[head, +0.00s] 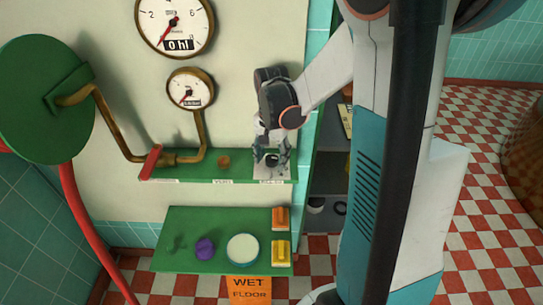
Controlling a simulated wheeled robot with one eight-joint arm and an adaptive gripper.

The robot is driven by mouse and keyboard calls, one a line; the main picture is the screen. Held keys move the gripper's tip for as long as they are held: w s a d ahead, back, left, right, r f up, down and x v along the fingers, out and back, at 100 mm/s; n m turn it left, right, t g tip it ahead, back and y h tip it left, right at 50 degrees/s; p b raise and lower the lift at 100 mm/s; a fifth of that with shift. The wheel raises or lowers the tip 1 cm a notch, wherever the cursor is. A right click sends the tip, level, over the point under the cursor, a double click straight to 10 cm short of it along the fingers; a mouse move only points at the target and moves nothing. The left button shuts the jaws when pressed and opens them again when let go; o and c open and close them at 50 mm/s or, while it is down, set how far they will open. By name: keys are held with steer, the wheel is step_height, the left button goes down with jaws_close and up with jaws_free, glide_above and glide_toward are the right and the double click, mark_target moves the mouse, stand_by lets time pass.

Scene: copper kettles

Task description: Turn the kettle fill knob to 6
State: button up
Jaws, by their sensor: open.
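The fill knob (271,160) looks like a small dark knob on a pale dial plate (272,174) at the right end of the upper green shelf. My gripper (273,154) points down over it. Its fingers are apart, one to each side of the knob. I cannot tell whether they touch it. The knob's pointer and the dial numbers are hidden or too small to read. The large round gauge (174,22) at the top of the wall reads "0 hl" in its window.
A smaller gauge (190,89) and a brass pipe with a red lever (151,162) are left of my gripper. A small brown knob (223,161) is nearby. The lower green shelf (175,265) holds a purple knob-like object (204,249), a round pale-topped container (243,248) and orange and yellow blocks.

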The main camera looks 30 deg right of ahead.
mark_target(271, 158)
steer(key=shift+r, duration=0.15)
step_height(271, 158, up, 12)
stand_by(0.4)
stand_by(0.3)
